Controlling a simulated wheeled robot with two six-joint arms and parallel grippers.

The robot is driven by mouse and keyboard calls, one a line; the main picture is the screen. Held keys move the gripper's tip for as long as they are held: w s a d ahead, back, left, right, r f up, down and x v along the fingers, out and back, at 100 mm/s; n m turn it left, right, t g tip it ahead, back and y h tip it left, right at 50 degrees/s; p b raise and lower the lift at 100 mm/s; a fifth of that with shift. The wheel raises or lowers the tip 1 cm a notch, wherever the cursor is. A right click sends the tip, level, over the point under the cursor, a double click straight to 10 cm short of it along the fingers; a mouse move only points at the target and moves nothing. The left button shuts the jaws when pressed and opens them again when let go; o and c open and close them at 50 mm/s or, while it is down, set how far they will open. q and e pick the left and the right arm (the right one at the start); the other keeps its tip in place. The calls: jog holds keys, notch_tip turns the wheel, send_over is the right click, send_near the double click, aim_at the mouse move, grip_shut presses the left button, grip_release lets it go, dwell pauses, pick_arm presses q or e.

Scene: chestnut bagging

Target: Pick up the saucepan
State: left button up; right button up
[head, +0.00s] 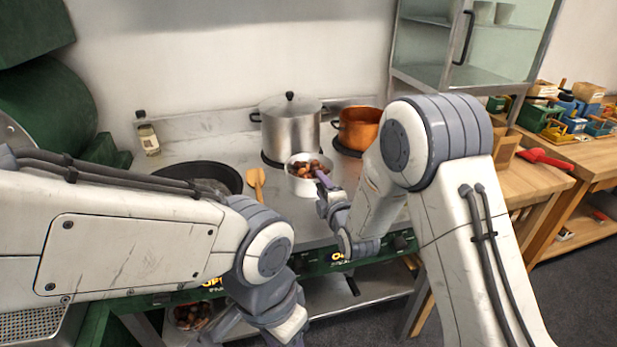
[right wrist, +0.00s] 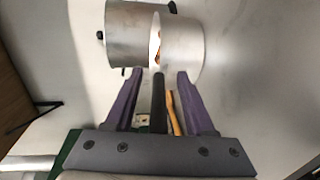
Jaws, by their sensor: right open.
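The saucepan (head: 303,186) is small and pale, holds brown chestnuts, and stands at the front middle of the stove. In the right wrist view its wall (right wrist: 182,46) is ahead of the fingertips, and a dark handle (right wrist: 158,100) runs back between the fingers. My right gripper (head: 328,190) is at the saucepan's right front side. In the right wrist view the gripper (right wrist: 156,78) is open, one purple finger on each side of the handle. Whether a finger touches it I cannot tell. My left arm reaches in low at the left; its fingers are out of view.
A lidded steel pot (head: 290,130) stands close behind the saucepan, with a copper pot (head: 358,130) right of it. A dark pan (head: 198,177) and a wooden spoon (head: 257,184) lie to the left. A bottle (head: 147,134) stands at the back left.

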grip_shut()
dwell(1.2)
jog(key=shift+w+r, duration=0.1)
jog(key=shift+r, duration=0.15)
